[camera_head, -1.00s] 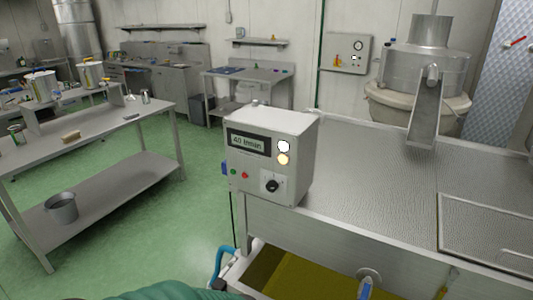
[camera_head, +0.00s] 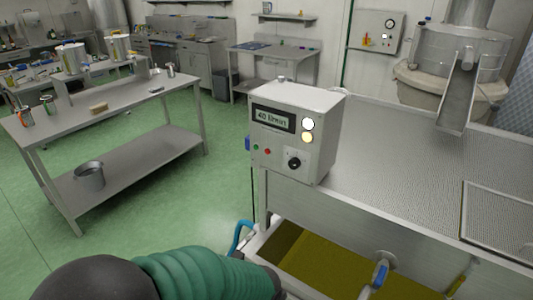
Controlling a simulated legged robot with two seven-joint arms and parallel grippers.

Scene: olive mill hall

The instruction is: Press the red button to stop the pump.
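The pump control box (camera_head: 293,134) is pale grey and stands on the near left corner of a metal machine. Its display reads about 40 l/min. The small red button (camera_head: 267,152) is on its front, to the right of a small green button (camera_head: 256,147) and left of a black rotary knob (camera_head: 294,163). Two round lamps, one white (camera_head: 308,124) and one yellow (camera_head: 307,137), look lit. Nothing covers the red button. Neither of my grippers is in view.
A tank of yellow-green oil (camera_head: 335,262) with a blue-handled valve (camera_head: 380,274) lies below the box. A steel table (camera_head: 115,104) stands left, with green floor (camera_head: 215,185) between.

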